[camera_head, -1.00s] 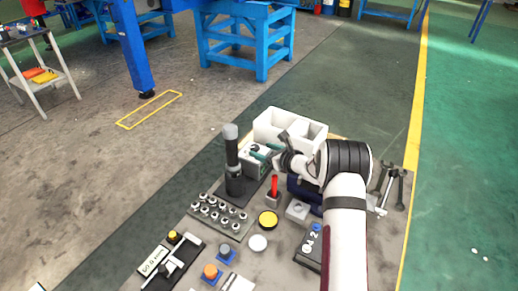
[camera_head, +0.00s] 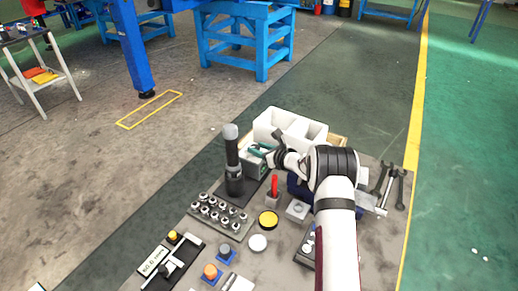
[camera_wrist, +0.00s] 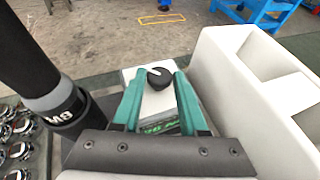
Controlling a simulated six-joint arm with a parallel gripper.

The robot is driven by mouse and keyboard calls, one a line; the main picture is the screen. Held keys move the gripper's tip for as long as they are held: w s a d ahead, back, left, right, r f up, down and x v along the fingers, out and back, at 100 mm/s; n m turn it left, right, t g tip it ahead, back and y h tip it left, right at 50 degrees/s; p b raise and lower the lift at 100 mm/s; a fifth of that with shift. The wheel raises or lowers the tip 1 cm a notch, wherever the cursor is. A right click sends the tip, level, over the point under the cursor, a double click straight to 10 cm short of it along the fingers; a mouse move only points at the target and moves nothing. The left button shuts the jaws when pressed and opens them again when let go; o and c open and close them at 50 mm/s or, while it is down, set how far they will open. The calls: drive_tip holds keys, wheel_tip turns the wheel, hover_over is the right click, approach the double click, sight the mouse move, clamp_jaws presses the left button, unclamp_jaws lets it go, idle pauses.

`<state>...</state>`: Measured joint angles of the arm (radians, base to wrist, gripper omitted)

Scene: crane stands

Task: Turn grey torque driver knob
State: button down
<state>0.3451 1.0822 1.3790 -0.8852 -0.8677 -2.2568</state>
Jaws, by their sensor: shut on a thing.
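A dark round knob (camera_wrist: 165,78) with a white pointer line sits on top of a pale grey box (camera_wrist: 131,76), seen in the wrist view. My gripper (camera_wrist: 160,80) has teal fingers, one on each side of the knob, shut on it. The box's lower face carries a green label, partly hidden by the fingers. In the head view my gripper (camera_head: 262,150) is over the grey box (camera_head: 256,168), and the knob is hidden there by the fingers.
A black cylinder (camera_head: 233,160) with a grey top stands close left of the box, marked M8 in the wrist view. A white bin (camera_head: 285,122) is close behind and right. A red-handled tool (camera_head: 274,185), a socket tray (camera_head: 220,211) and several buttons stand in front.

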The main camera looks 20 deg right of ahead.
drive_tip(key=shift+a+r+m+t+h, duration=0.1)
drive_tip(key=shift+a+m+t+h, duration=0.2)
drive_tip(key=shift+m+h, duration=0.55)
drive_tip(key=shift+a+m+h, duration=0.2)
drive_tip(key=shift+m+h, duration=1.25)
drive_tip(key=shift+h, duration=0.5)
drive_tip(key=shift+c, duration=2.2)
unclamp_jaws()
drive_tip(key=shift+s, duration=0.1)
drive_tip(key=d+v, duration=0.1)
drive_tip(key=v, duration=1.4)
drive_tip(key=shift+s+a, duration=0.4)
drive_tip(key=shift+s, duration=0.05)
